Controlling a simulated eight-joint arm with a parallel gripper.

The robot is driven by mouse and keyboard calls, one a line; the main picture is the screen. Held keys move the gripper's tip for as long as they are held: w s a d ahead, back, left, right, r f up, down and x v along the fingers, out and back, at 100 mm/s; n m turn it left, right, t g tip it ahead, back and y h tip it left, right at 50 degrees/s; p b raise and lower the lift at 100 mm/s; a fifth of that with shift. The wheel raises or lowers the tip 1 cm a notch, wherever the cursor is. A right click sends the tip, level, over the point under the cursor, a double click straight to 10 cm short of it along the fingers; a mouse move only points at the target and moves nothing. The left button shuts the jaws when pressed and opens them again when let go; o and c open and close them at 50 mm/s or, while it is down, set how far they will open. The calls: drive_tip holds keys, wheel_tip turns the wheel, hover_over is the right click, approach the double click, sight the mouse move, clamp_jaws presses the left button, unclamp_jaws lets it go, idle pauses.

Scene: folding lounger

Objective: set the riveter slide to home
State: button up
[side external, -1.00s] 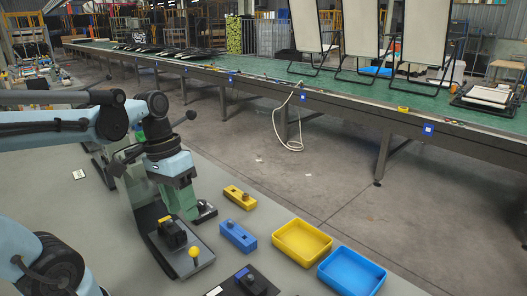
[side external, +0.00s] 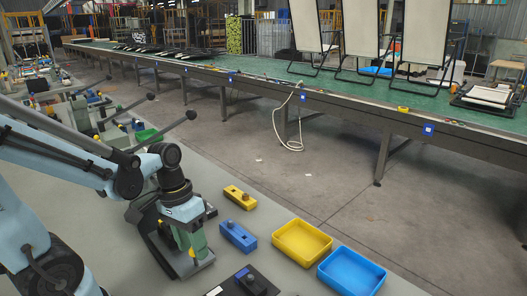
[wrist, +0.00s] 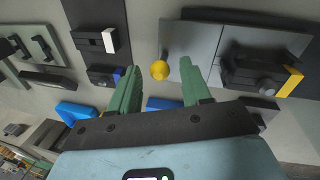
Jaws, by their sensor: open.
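The fixture I take to be the riveter is a grey plate (side external: 200,268) on a dark base, with a black block (wrist: 252,72) that has a yellow end and a yellow ball knob (wrist: 160,70) on a short stem. I cannot tell which part is its slide. My gripper (wrist: 160,84) is open, its two green fingers spread, with the knob showing between their tips in the wrist view. In the side view my gripper (side external: 194,250) hangs over the plate and hides the knob and most of the block. Contact with the knob cannot be told.
A blue block (side external: 237,237) and a yellow block (side external: 240,197) lie right of the fixture. A yellow tray (side external: 302,243) and a blue tray (side external: 351,273) stand farther right. A black fixture (side external: 247,281) is at the front edge. A conveyor (side external: 340,98) runs behind.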

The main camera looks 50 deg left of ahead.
drive_tip(key=shift+d+f, duration=0.25)
drive_tip(key=shift+f, duration=0.95)
drive_tip(key=shift+c, duration=0.3)
clamp_jaws()
